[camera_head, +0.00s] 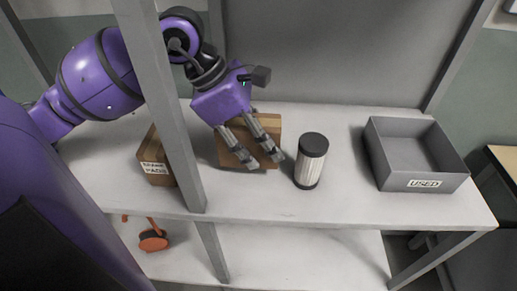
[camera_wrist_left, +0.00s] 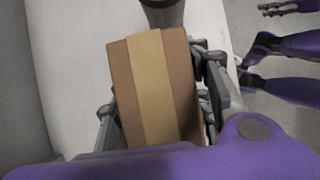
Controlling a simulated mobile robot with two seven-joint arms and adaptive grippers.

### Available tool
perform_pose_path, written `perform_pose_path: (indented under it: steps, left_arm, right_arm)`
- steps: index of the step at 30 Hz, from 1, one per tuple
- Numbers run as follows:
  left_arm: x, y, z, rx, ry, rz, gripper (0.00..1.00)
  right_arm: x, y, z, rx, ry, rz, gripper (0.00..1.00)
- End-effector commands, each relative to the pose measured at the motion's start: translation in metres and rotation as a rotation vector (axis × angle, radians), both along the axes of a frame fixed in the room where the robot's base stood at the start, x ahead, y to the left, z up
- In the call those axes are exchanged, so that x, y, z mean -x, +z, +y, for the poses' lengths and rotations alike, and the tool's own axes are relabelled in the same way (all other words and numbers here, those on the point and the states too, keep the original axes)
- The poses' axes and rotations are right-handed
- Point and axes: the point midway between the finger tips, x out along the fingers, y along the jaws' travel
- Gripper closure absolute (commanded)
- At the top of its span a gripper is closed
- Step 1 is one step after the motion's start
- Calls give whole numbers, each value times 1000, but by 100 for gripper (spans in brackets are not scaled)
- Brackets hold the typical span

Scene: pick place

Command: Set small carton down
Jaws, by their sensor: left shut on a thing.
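The small carton (camera_head: 232,153) is a brown cardboard box with a lighter tape strip, at the middle of the upper shelf in the head view. My left gripper (camera_head: 264,160) reaches down over it and is shut on it. In the left wrist view the carton (camera_wrist_left: 153,85) sits between the two fingers, its taped face towards the camera. I cannot tell whether its underside touches the shelf. A purple arm with grey fingers (camera_wrist_left: 285,8), seemingly my right one, shows at the upper right of the wrist view, away from the carton; its finger opening is unclear.
A dark-capped cylinder (camera_head: 311,160) stands close right of the carton. A grey bin labelled USED (camera_head: 424,184) is farther right on the white shelf (camera_head: 340,205). A labelled box (camera_head: 155,165) sits left, behind a grey post (camera_head: 172,110). An orange item (camera_head: 153,241) lies on the lower shelf.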

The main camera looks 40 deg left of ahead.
Motion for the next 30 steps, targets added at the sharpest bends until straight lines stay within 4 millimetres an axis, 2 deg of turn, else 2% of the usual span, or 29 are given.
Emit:
perform_pose_path:
  steps: [8,19,20,21,24,30]
  left_arm:
    - [1,-34,0,2,-1,1,88]
    - [0,-40,0,0,-1,0,88]
    - [0,-40,0,0,-1,0,53]
    - [0,-39,0,0,-1,0,47]
    - [0,-39,0,0,-1,0,36]
    - [0,-39,0,0,-1,0,36]
  right_arm:
    - [0,-1,0,-1,-1,1,60]
    - [3,-5,0,0,-1,6,60]
    - [2,-4,0,0,0,6,60]
    - [2,-4,0,0,0,6,60]
    - [2,-4,0,0,0,6,60]
    - [2,-4,0,0,0,5,60]
